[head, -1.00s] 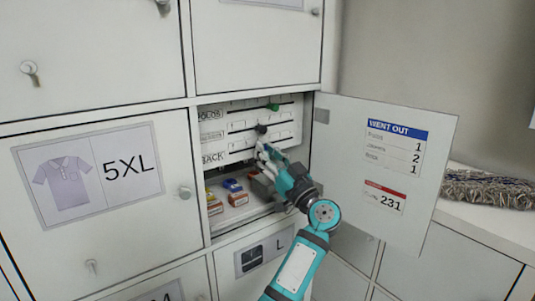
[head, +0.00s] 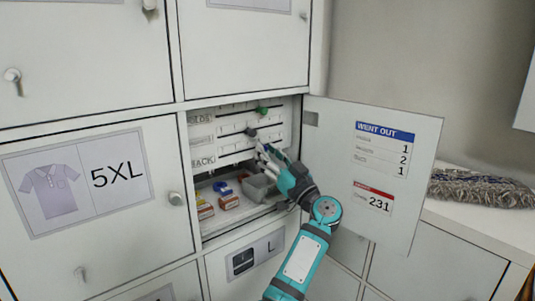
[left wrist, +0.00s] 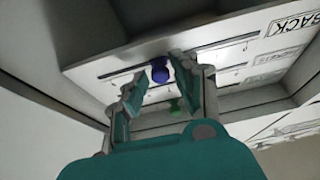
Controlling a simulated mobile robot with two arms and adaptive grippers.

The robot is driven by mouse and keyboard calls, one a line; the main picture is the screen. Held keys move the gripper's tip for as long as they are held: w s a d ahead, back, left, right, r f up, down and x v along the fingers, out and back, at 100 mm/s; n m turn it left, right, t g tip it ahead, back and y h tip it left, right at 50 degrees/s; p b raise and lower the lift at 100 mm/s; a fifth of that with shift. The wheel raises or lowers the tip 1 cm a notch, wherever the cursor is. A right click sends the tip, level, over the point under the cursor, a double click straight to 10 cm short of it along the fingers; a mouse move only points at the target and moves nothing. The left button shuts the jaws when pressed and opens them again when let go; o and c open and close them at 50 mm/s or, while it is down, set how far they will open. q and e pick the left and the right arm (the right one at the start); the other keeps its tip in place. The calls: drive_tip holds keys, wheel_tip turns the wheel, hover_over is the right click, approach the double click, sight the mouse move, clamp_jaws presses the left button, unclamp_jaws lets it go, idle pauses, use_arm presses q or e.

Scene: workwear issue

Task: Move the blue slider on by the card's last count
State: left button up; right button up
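The blue slider (left wrist: 160,71) is a round knob on a slotted rail in the left wrist view, just beyond and between my left fingertips. In the head view my left gripper (head: 265,150) is in front of the rail board (head: 230,142). The "WENT OUT" card (head: 384,148) on the open door lists 1, 2, 1, the last count being 1. My right gripper is out of view.
A green slider (head: 262,110) sits on the top rail; it also shows in the left wrist view (left wrist: 176,105). Small red and blue items and a grey bin (head: 259,187) stand on the compartment floor below. The open door (head: 425,180) bounds the right side.

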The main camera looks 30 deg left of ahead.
use_arm(q)
drive_tip(key=shift+o, duration=0.9)
drive_tip(key=v, duration=0.7)
drive_tip(key=shift+d, duration=0.2)
drive_tip(key=shift+f, duration=0.15)
